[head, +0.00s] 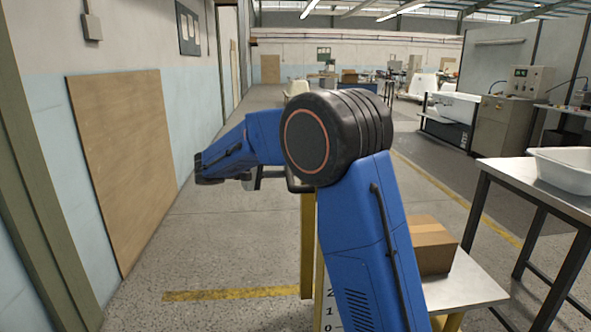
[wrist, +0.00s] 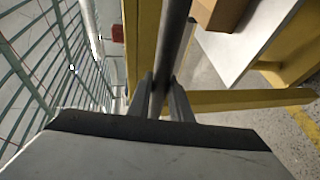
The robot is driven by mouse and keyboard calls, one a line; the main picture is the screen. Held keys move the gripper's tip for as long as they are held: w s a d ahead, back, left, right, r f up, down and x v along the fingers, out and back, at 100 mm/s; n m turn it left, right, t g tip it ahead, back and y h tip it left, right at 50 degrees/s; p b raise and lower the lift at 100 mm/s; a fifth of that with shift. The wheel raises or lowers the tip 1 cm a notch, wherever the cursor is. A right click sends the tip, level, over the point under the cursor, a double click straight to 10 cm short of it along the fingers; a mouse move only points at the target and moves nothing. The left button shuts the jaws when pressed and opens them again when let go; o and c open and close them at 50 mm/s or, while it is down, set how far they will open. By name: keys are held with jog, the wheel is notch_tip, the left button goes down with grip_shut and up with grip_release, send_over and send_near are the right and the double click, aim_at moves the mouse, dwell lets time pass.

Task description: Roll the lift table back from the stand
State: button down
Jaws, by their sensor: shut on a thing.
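The lift table has yellow uprights (head: 307,245) and a pale flat top (head: 468,284). A cardboard box (head: 432,246) sits on that top. In the wrist view my gripper (wrist: 160,92) is shut on the lift table's dark handle bar (wrist: 177,38), with one finger on each side. The yellow frame (wrist: 142,45) shows behind the bar. In the head view my arm hides much of the lift table, and the gripper's fingers are hard to make out. The stand (head: 522,181) is a dark-legged table at right, bearing a white shell (head: 565,168); the lift table's top is near its legs.
A wall with a wooden panel (head: 122,165) runs along the left. Open grey floor lies between this wall and the lift table. A yellow line (head: 230,293) crosses the floor. Machines, including a grey cabinet (head: 500,125), stand farther back at right.

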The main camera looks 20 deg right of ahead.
dwell(0.3)
jog(key=c, duration=1.6)
grip_release()
jog(key=v, duration=1.7)
jog(key=shift+a, duration=0.2)
